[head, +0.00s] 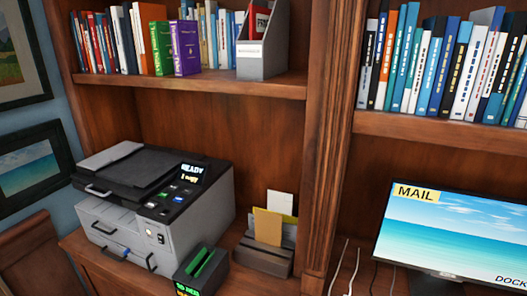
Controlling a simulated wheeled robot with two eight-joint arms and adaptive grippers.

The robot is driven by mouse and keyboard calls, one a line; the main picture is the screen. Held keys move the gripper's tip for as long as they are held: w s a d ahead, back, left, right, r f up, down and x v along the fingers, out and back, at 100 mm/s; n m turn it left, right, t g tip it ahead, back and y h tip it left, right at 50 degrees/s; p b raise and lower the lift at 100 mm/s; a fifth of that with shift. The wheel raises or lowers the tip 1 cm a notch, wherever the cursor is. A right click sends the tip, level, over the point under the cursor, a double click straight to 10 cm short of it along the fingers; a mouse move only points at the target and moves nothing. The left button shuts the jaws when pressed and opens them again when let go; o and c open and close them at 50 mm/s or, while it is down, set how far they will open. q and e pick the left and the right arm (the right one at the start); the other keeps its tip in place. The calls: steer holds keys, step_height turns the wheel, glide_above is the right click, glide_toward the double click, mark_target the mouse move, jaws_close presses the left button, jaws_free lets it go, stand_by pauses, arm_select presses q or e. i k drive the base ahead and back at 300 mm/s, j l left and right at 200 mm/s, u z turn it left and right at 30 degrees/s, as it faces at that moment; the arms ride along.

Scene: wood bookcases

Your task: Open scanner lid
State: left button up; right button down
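A grey and black printer-scanner (165,212) stands on the wooden desk at the lower left. Its dark scanner lid (123,172) lies flat and closed on top, with a document feeder tray on it. A light handle (98,190) shows at the lid's front left edge. A control panel (172,198) with buttons is on the right, and a small raised screen (188,174) reads READY and 1 copy. Neither of my grippers is in view.
A dark box with green slots (203,270) stands close to the printer's front right. A letter holder (265,255) with envelopes is farther right. A monitor (455,240) stands at the right. A shelf (190,82) with books runs above the printer.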

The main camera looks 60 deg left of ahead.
mark_target(136, 176)
steer(key=u, duration=3.15)
